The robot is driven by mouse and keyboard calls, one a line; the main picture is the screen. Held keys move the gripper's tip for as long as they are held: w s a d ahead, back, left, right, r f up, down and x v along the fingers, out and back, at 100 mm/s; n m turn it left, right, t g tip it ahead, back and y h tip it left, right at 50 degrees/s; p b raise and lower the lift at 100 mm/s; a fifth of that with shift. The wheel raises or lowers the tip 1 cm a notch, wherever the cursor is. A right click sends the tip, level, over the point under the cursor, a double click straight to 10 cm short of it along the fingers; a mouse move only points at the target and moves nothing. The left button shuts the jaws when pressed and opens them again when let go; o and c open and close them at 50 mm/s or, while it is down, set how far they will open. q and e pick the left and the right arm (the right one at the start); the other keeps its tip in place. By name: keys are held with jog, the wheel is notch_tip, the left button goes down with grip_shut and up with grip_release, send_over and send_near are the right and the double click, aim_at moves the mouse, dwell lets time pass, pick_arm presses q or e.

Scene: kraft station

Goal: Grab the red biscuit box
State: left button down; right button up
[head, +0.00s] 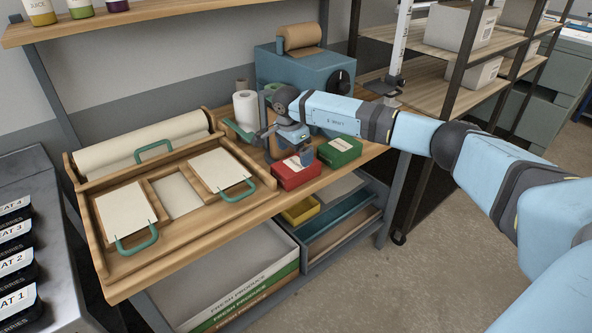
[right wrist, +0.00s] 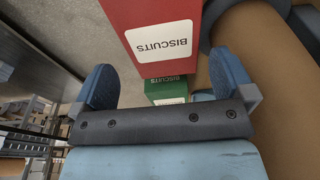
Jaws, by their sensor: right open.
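The red biscuit box (head: 297,171) stands on the wooden bench near its front edge, left of a green biscuit box (head: 339,151). In the right wrist view, the red box (right wrist: 150,20) with its white label shows at the top, ahead of the fingers, and the green box (right wrist: 166,91) shows behind it. My right gripper (head: 290,150) is just above and behind the red box in the head view. In the right wrist view, its blue fingers (right wrist: 168,85) are spread with nothing between them held. My left gripper is not in view.
A wooden tray (head: 160,180) with pale boards and green handles fills the bench's left part. A paper roll (head: 245,108) and a blue machine (head: 310,72) stand behind my right gripper. Shelves with grey boxes (head: 462,25) stand at the right.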

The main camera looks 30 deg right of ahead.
aim_at(296, 164)
jog(key=f, duration=0.5)
jog(key=shift+w+d+f+p, duration=0.15)
jog(key=shift+d+f+p, duration=0.15)
jog(key=shift+f+p, duration=0.05)
jog(key=c, duration=0.8)
jog(key=shift+o, duration=0.2)
jog(key=shift+r, duration=0.1)
